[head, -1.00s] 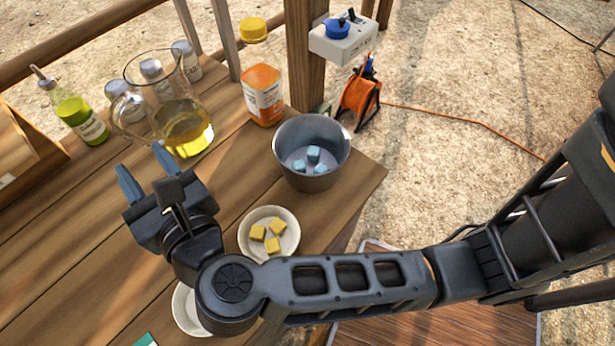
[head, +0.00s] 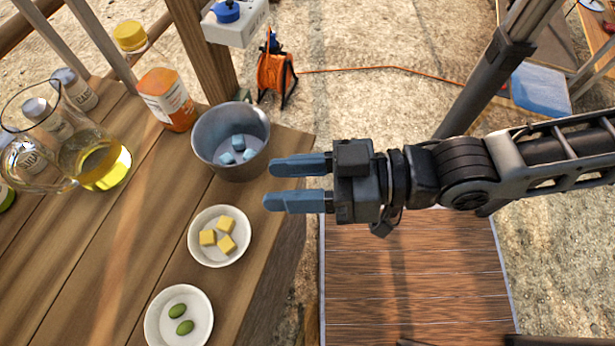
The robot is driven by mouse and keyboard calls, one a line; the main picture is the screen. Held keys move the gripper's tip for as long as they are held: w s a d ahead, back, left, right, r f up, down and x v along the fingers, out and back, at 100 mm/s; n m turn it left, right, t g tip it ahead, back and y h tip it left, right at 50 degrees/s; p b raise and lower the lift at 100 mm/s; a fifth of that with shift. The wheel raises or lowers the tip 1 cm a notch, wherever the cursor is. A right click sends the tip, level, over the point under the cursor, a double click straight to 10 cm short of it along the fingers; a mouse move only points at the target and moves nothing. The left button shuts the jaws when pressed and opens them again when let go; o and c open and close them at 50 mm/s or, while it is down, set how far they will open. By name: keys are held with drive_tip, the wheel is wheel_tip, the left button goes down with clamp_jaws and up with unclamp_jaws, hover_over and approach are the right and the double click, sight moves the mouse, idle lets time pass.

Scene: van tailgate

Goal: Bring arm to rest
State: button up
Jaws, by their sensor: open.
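My gripper (head: 268,184) is open and empty, with its two blue fingers pointing left. In the picture it is at the right edge of the wooden table (head: 150,235), just right of the metal bucket and the bowl of yellow cubes. My arm stretches from it to the right side of the view. Nothing is between the fingers.
A metal bucket (head: 205,150) holds light blue cubes. One white bowl (head: 195,252) holds yellow cubes, another (head: 160,335) two green olives. A glass jug (head: 75,150) of yellow liquid and an orange bottle (head: 165,98) stand behind. An orange cable reel (head: 276,75) is on the ground.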

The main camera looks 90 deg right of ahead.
drive_tip(key=s+n, duration=0.1)
drive_tip(key=s+f+n+g, duration=0.1)
drive_tip(key=shift+s+d+n, duration=0.1)
drive_tip(key=shift+s+n, duration=0.15)
drive_tip(key=shift+n, duration=0.05)
idle(1.0)
